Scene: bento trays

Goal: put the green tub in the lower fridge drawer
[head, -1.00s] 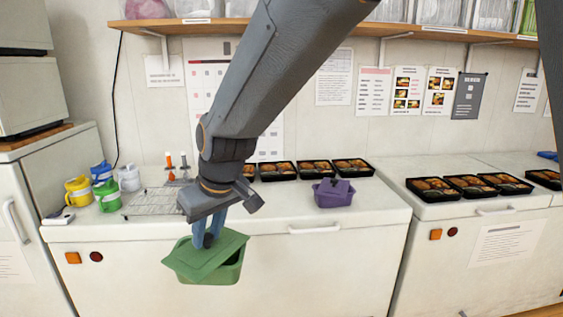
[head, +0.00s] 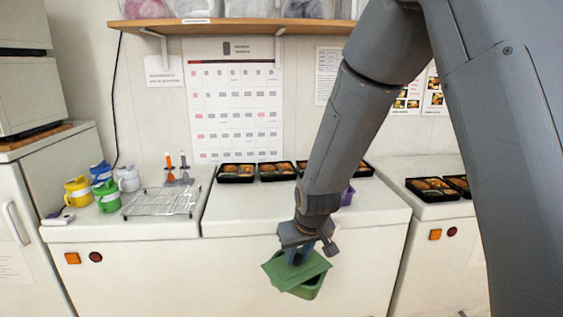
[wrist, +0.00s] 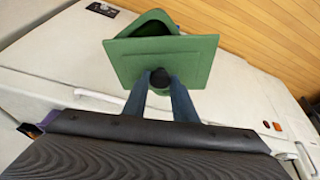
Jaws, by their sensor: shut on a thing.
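The green tub (head: 308,290) hangs in the air in front of the white chest unit, below its top edge. Its flat green lid (head: 290,272) sits askew, leaving part of the tub's opening uncovered. My gripper (head: 298,256) is shut on the dark knob of the lid, with the tub hanging under it. In the wrist view my blue fingers (wrist: 160,88) close around the knob, the lid (wrist: 185,58) spreads beyond them, and the tub's rim (wrist: 152,18) shows past the lid. No open fridge drawer can be made out.
Several bento trays (head: 236,172) line the back of the white chest top (head: 250,215). A wire rack (head: 160,202) and coloured jugs (head: 107,196) stand at left. A purple tub (head: 347,196) is partly behind my arm. A white fridge (head: 25,220) is at far left.

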